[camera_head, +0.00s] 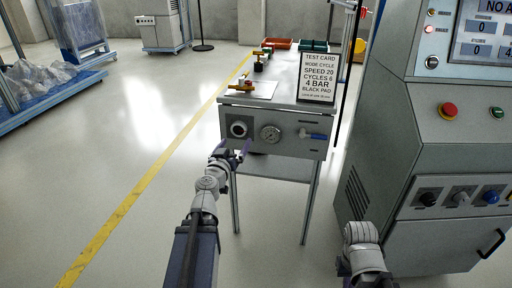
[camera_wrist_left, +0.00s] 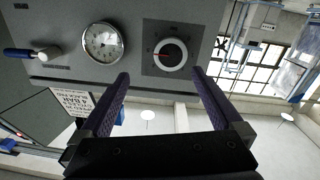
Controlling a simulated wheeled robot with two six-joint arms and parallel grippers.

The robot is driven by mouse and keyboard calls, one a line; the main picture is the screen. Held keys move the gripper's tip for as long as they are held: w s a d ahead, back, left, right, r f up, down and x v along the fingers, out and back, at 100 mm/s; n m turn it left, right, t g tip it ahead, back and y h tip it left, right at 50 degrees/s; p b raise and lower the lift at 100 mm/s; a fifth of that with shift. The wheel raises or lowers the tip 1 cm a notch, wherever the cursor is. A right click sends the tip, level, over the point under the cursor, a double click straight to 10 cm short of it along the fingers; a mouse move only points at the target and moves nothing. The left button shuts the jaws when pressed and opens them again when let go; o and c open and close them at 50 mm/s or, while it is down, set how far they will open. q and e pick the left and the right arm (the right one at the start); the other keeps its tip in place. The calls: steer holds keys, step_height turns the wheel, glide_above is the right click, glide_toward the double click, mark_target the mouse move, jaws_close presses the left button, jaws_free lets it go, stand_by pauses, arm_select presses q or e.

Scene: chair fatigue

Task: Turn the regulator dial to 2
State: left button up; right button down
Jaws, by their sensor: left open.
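The regulator dial (camera_head: 238,129) is a round knob with a pale ring on a dark square plate, at the left of the grey bench's front panel. In the left wrist view, which shows the panel upside down, the dial (camera_wrist_left: 170,53) has a red mark at its left side; its numbers are too small to read. A round pressure gauge (camera_head: 270,134) sits beside it. My left gripper (camera_head: 229,151) is open and empty in front of the dial, slightly below it. In the wrist view its fingertips (camera_wrist_left: 160,75) point toward the dial, apart from it.
A blue-handled valve (camera_head: 313,135) is right of the gauge. A test card (camera_head: 317,78) reading "4 BAR" stands on the bench top (camera_head: 284,88). A large control cabinet (camera_head: 430,140) stands to the right.

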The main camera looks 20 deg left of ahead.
mark_target(238, 131)
arm_select(q)
steer(key=shift+a+f+n+y, duration=0.3)
steer(key=shift+a+f+y, duration=0.15)
steer(key=shift+a, duration=0.25)
steer(key=shift+w+r, duration=0.1)
steer(key=x, duration=0.7)
steer(key=shift+w+a, duration=0.1)
steer(key=shift+w, duration=0.25)
steer(key=c, duration=1.3)
